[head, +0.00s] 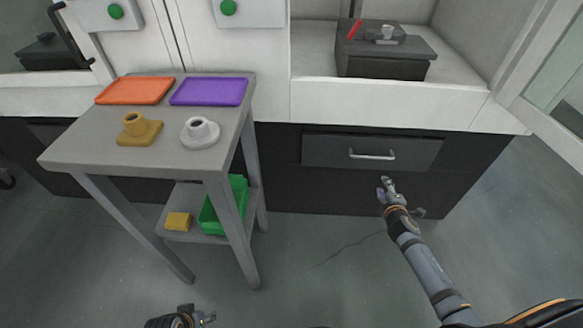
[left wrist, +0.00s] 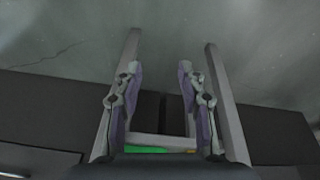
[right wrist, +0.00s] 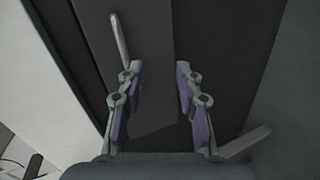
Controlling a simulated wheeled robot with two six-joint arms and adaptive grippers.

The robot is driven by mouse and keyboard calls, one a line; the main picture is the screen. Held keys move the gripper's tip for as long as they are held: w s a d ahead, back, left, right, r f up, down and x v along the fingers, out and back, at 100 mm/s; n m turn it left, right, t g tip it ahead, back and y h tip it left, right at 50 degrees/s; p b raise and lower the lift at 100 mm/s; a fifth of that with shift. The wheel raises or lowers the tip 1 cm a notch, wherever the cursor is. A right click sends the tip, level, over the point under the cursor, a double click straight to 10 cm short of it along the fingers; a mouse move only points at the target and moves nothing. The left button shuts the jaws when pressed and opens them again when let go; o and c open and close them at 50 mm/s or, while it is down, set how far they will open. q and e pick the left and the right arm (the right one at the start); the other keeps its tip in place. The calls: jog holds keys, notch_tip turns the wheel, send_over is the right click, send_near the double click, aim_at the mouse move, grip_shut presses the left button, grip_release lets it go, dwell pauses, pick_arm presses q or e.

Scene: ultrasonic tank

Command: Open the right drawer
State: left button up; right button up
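The right drawer (head: 320,150) is a dark grey front in the black base below the white cabinet, and it looks closed. Its silver bar handle (head: 372,155) lies horizontally. My right gripper (head: 386,186) is in front of the drawer, a little below and right of the handle in the head view. In the right wrist view the fingers (right wrist: 160,70) are open with nothing between them; the handle (right wrist: 119,38) is beyond and left of them, apart. My left gripper (head: 205,318) is at the bottom edge of the head view; its fingers (left wrist: 160,70) are open and empty.
A grey table (head: 65,152) with orange (head: 135,91) and purple (head: 208,92) trays stands left of the drawer. A green bin (head: 210,218) is on its lower shelf. An open glazed door (head: 545,75) is at the right. The floor before the drawer is clear.

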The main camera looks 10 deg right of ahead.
jog(key=n+t+b, duration=0.2)
send_near(375, 157)
jog(key=x, duration=1)
jog(key=shift+w+d+f+b, duration=0.1)
jog(key=shift+w+f+b, duration=0.15)
jog(key=shift+f+b, duration=0.1)
pick_arm(q)
jog(key=shift+w+d+r+t, duration=0.35)
jog(key=shift+d+r+t, duration=0.15)
jog(key=shift+d, duration=0.2)
pick_arm(e)
grip_shut()
